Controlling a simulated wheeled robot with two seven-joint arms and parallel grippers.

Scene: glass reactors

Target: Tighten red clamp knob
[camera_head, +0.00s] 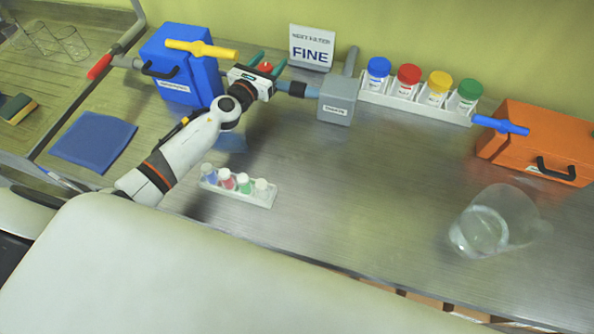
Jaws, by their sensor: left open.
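A small red knob (266,66), likely the clamp knob, shows between the teal fingers of my left gripper (268,62). The gripper is open, with one finger on each side of the knob; I cannot tell whether they touch it. My left arm reaches in from the lower left, and the gripper body hides most of what lies below the knob. The knob is between the blue box (205,80) and a grey block (338,100) with a pipe stub (292,88). My right gripper is not in view.
A yellow handle (200,49) tops the blue box. A "FINE" sign (311,48) stands behind. A rack (410,103) of several coloured-lid jars, an orange box (530,150), a glass beaker (485,230) and a vial rack (255,198) stand around. The middle of the bench is clear.

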